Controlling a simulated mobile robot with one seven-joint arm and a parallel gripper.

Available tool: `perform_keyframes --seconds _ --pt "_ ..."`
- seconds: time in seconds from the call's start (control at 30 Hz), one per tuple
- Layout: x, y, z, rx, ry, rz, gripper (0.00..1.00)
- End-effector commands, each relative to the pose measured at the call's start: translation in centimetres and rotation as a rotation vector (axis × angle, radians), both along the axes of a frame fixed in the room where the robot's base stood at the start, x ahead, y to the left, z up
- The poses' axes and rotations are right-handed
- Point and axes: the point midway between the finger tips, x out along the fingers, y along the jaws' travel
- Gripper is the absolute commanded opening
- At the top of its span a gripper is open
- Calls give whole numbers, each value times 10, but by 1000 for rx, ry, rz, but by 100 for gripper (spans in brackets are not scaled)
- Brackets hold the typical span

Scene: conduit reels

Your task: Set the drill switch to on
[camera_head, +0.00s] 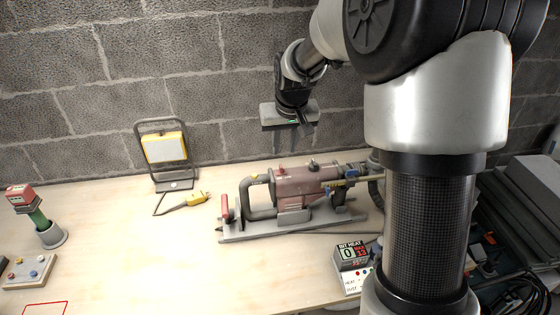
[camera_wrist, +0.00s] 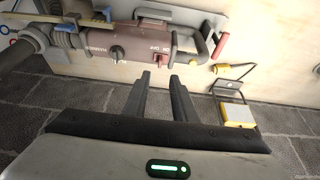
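The dull-red drill (camera_head: 302,183) lies on its grey stand on the table, and it also shows along the top of the wrist view (camera_wrist: 135,42). A second dark knob (camera_wrist: 117,52) sits further left on the body in the wrist view. My gripper (camera_head: 292,130) hangs above and behind the drill, near the wall. In the wrist view its two dark fingers (camera_wrist: 165,78) are apart with nothing between them, and their tips appear just below the switch.
A yellow work lamp (camera_head: 164,148) stands left of the drill, with a yellow plug (camera_head: 196,199) on a cord. A display box (camera_head: 351,255) stands in front. A red-topped tool (camera_head: 22,197) and a button box (camera_head: 28,271) are at left. The block wall is close behind.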

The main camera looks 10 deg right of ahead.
Motion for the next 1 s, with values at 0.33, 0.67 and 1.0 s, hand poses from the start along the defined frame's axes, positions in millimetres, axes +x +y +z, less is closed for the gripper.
perform_keyframes --seconds 0.33,0.67,1.0 --pt "27 0 -67 0 2 0 25" --pt "38 0 -91 0 0 0 25" --pt "38 0 -91 0 -1 0 8"
